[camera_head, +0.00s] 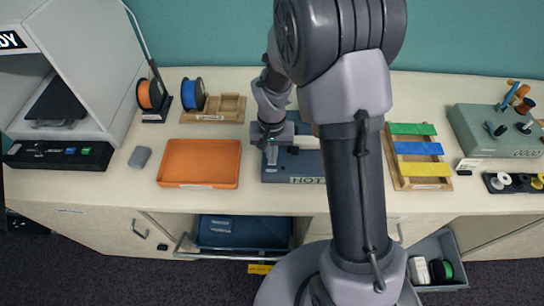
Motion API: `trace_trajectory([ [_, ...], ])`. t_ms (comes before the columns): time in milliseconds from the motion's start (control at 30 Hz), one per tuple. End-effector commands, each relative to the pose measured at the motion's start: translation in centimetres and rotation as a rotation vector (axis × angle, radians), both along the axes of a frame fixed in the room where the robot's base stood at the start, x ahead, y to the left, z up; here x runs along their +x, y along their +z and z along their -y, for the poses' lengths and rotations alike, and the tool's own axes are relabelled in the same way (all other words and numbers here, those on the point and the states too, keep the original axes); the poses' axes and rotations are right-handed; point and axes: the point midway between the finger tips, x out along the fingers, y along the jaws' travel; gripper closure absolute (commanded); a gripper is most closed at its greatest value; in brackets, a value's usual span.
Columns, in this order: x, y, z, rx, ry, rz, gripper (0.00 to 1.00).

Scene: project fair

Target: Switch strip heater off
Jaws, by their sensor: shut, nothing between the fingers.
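The strip heater (307,169) is a dark grey-blue box with the letters "HOT" on its front, standing on the bench behind my arm. My arm covers its right part, and its switch cannot be made out. My gripper (271,158) is shut and empty, pointing down at the heater's left end. Whether it touches the heater cannot be told from this view.
An orange tray (200,185) lies just left of the heater. A rack with green, blue and yellow strips (419,184) lies to the right. Spools (193,94), a white printer (75,60) and a grey-green box (485,132) stand on the bench (300,208). An open drawer (245,232) is below.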

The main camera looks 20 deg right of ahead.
Motion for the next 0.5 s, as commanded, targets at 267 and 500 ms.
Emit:
trace_trajectory([
  [267, 0.0, 2.0, 0.0, 0.0, 0.0, 0.001, 1.0],
  [500, 0.0, 4.8, 0.0, 0.0, 0.0, 0.001, 1.0],
])
